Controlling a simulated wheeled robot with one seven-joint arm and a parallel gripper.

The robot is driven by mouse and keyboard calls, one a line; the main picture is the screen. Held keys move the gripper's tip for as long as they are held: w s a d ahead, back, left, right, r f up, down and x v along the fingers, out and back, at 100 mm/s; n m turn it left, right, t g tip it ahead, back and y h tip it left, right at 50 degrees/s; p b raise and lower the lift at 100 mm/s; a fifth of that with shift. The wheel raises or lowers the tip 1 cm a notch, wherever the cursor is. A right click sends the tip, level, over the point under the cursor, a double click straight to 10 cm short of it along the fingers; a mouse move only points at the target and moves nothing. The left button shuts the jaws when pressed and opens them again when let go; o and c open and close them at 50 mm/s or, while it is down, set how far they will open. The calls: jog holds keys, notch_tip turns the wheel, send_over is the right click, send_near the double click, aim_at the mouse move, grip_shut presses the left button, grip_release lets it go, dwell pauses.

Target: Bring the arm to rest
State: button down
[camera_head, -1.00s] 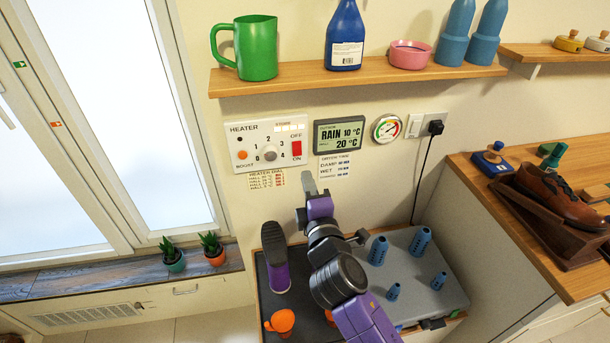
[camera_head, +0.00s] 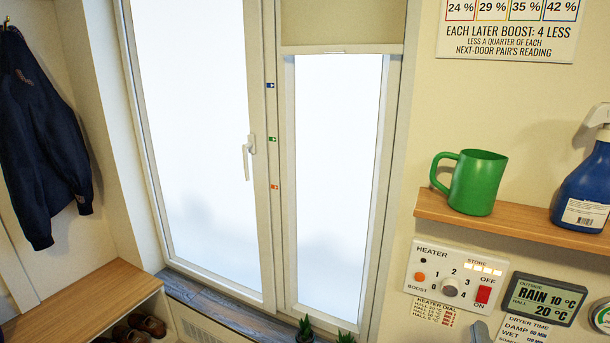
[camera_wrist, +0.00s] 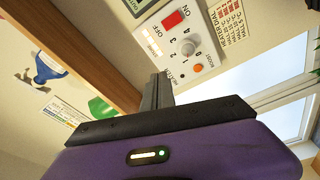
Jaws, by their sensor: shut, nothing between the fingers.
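My gripper shows only as a grey tip (camera_head: 481,331) at the bottom edge of the head view, just below the heater panel (camera_head: 428,262). In the wrist view its narrow grey fingers (camera_wrist: 156,90) are together with nothing between them, in front of the purple gripper body. The heater panel also shows in the wrist view (camera_wrist: 172,28), beyond the fingertips. Its dial (camera_head: 450,287) and red switch (camera_head: 483,294) are visible, with the switch by the ON label. The rest of my arm is out of the head view.
A wooden shelf (camera_head: 520,229) above the panel holds a green mug (camera_head: 478,182) and a blue spray bottle (camera_head: 585,187). A grey display (camera_head: 543,298) is right of the panel. Windows (camera_head: 200,130) fill the middle; a dark jacket (camera_head: 42,130) hangs at left above a shoe bench (camera_head: 80,300).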

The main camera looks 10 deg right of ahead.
jog(key=s+a+f+m+t+y, duration=0.1)
jog(key=s+a+f+m+y, duration=0.15)
jog(key=s+a, duration=0.4)
jog(key=s+a+f+m+y, duration=0.1)
jog(key=s+a+m+y, duration=0.3)
jog(key=s, duration=0.4)
jog(key=s+a+f+m+g+y, duration=0.1)
jog(key=s+a, duration=0.2)
jog(key=s, duration=0.6)
jog(key=s+a+f+m+g+y, duration=0.1)
jog(key=s+a+g, duration=0.1)
jog(key=s, duration=0.7)
jog(key=shift+s+a+f, duration=0.15)
jog(key=shift+s+a, duration=0.2)
jog(key=shift+a, duration=0.15)
